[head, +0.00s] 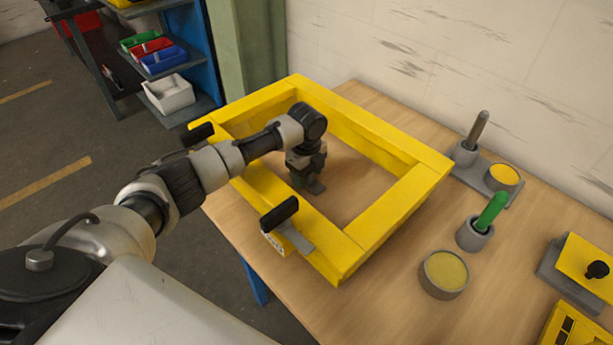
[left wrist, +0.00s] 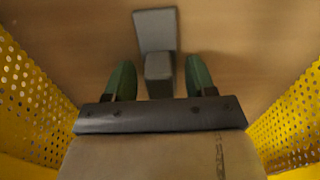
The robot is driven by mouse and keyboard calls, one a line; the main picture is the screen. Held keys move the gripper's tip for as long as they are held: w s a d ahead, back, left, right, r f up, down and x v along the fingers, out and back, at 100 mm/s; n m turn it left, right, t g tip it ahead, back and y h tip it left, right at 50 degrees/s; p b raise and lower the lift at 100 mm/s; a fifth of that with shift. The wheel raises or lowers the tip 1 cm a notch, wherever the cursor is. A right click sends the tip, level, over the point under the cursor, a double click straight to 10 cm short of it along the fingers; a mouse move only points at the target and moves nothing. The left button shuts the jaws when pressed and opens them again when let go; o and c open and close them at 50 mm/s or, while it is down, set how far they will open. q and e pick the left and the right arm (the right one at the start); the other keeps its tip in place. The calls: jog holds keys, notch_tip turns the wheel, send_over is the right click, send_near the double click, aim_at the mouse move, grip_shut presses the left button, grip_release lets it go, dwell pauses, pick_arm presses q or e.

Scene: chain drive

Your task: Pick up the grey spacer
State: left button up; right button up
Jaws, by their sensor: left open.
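The grey spacer (left wrist: 155,30) lies on the wooden table top inside the yellow frame, with a flat plate and a raised block nearer my gripper. A bit of it shows in the head view (head: 317,187), mostly hidden behind my gripper. My left gripper (head: 301,182) points down inside the frame. In the left wrist view its green fingers (left wrist: 158,82) are open, one on each side of the raised block, with gaps on both sides. The fingers do not appear to touch it. My right gripper is not in view.
The yellow frame (head: 400,222) walls in my left gripper on all sides; black handles (head: 279,213) stick out on its near side. To the right stand a grey cup with a green stick (head: 478,232), a round yellow-filled pot (head: 444,273) and a grey two-holder stand (head: 484,177).

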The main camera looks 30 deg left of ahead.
pick_arm(q)
grip_shut()
jog(key=shift+r, duration=0.1)
